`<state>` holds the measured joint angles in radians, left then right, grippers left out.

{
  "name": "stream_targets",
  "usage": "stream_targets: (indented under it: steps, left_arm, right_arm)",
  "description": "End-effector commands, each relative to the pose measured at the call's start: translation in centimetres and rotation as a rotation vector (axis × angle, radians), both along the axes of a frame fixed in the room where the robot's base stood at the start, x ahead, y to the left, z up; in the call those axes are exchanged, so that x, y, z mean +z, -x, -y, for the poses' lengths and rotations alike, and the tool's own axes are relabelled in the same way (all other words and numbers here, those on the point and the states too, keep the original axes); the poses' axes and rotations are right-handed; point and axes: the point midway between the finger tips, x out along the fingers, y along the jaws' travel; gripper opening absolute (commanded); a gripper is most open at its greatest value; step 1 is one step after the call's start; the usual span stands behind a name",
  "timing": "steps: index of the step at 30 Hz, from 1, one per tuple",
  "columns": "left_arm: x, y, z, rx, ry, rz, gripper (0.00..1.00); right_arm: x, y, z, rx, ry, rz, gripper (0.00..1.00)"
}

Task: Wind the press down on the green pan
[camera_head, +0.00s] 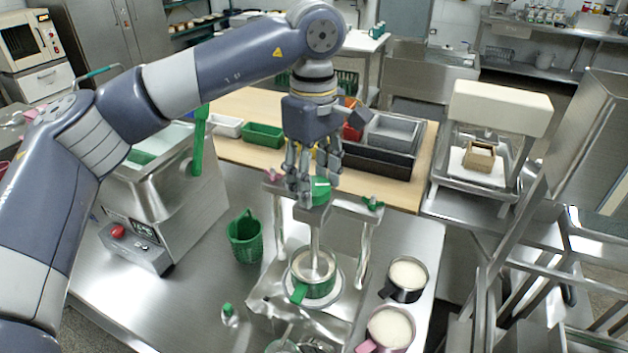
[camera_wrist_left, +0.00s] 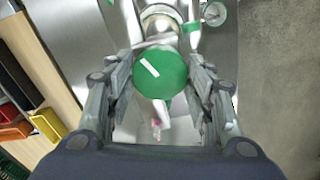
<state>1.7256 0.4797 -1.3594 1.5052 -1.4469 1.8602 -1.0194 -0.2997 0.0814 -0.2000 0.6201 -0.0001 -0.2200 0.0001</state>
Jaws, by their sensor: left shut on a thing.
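My left gripper (camera_head: 312,190) comes down from above, shut on the green knob (camera_head: 320,191) at the top of the press. In the left wrist view the fingers of the gripper (camera_wrist_left: 160,78) lie on both sides of the round green knob (camera_wrist_left: 161,72), which has a white bar mark. The press (camera_head: 353,210) is a metal frame with a crossbeam and a vertical screw. The screw runs down into the green pan (camera_head: 316,286), which stands under it between the posts. Whether the press plate touches the pan's contents cannot be told. My right gripper is not in view.
A pan with a dark handle (camera_head: 406,277) and a pan with a pink handle (camera_head: 389,328) stand right of the press. A green basket (camera_head: 245,238) stands to its left, beside a steel machine (camera_head: 165,205). Trays and bins (camera_head: 263,135) fill the wooden table behind.

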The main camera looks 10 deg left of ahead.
Motion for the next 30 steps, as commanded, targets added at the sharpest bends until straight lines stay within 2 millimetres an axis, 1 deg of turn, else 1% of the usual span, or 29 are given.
stream_targets:
  steps: [18, 24, 30]
  left_arm:
    - [-0.02, -0.01, 0.00, -0.579, 0.000, 0.000, 0.25]
    - [0.03, -0.02, -0.01, -0.732, -0.001, 0.000, 0.25]
    - [0.06, -0.04, -0.01, -0.841, 0.000, 0.001, 0.25]
  right_arm:
    - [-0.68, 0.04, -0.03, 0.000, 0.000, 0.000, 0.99]
    - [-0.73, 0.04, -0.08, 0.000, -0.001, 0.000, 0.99]
    - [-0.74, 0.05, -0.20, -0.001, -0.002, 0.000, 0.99]
